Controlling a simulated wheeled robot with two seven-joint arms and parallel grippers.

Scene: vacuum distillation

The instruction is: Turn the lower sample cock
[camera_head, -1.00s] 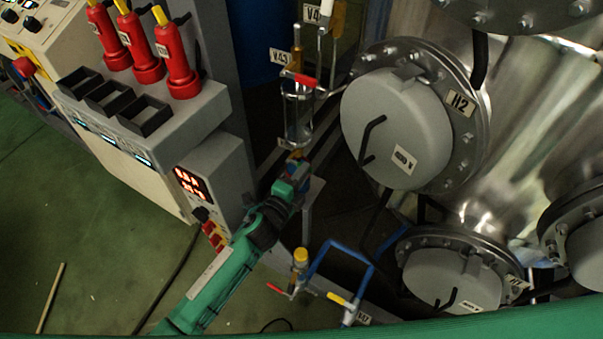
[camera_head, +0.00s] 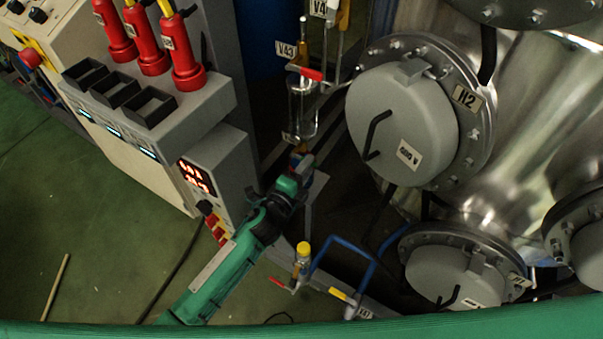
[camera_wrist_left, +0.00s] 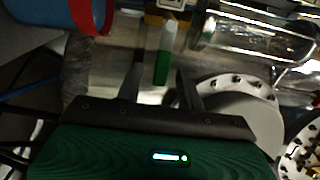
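The glass sample vessel (camera_head: 302,112) hangs upright left of the H2 flange, with a red-handled cock (camera_head: 311,74) at its top. In the left wrist view a green lever with a pale end (camera_wrist_left: 162,66) shows beyond my fingers, near the glass cylinder (camera_wrist_left: 250,38); it looks like the lower cock's handle. My left gripper (camera_head: 301,168) is just below the vessel and hides much of what is there. In the wrist view its two fingers (camera_wrist_left: 159,88) are apart, with the lever between them in the picture. I cannot tell whether they touch it. My right gripper is not in view.
The grey flanged cover (camera_head: 400,125) marked H2 is close right of the gripper. A control box with red digits (camera_head: 196,178) stands left. A blue pipe with a yellow-capped valve (camera_head: 303,250) is below. Green floor (camera_head: 100,240) is open at left.

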